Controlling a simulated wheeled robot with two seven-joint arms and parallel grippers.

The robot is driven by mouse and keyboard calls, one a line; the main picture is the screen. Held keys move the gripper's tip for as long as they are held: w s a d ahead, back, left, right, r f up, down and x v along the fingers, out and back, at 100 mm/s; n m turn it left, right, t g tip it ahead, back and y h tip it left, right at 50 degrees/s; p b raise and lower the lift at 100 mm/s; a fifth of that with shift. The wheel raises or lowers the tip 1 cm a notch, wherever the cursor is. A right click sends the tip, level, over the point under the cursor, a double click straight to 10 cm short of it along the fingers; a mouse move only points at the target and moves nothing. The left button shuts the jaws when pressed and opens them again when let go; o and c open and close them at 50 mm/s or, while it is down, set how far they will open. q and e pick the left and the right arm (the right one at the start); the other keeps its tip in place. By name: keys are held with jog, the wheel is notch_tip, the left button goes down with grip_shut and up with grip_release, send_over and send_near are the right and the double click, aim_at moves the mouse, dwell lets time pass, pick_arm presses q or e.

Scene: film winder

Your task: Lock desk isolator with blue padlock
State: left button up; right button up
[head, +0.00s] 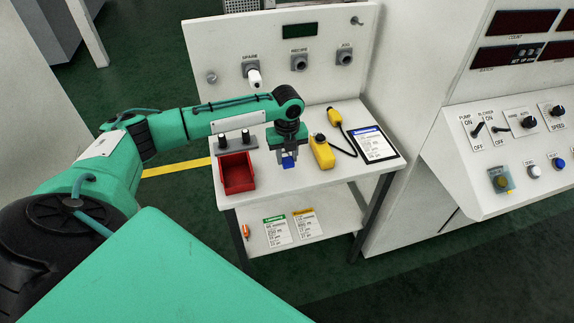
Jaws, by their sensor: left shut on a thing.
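My left gripper (289,158) reaches in from the left and points down over the white bench. It is shut on the blue padlock (289,163), a small blue block showing below its fingers. The fingers hide much of it, and its shackle cannot be made out. My right gripper is not in view.
On the bench (340,185) are a red bin (237,173), a yellow handheld device (321,152) with a cable, and a blue-headed card (373,144). The bench's back panel (225,50) stands behind. The console's white side (408,170) rises right of the bench. Cards lie on the lower shelf.

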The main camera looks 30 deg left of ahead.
aim_at(287, 158)
pick_arm(q)
notch_tip(287, 158, up, 16)
jog(key=b, duration=0.2)
jog(key=shift+f, duration=0.25)
jog(key=o, duration=0.5)
jog(key=c, duration=0.5)
jog(key=shift+f, duration=0.1)
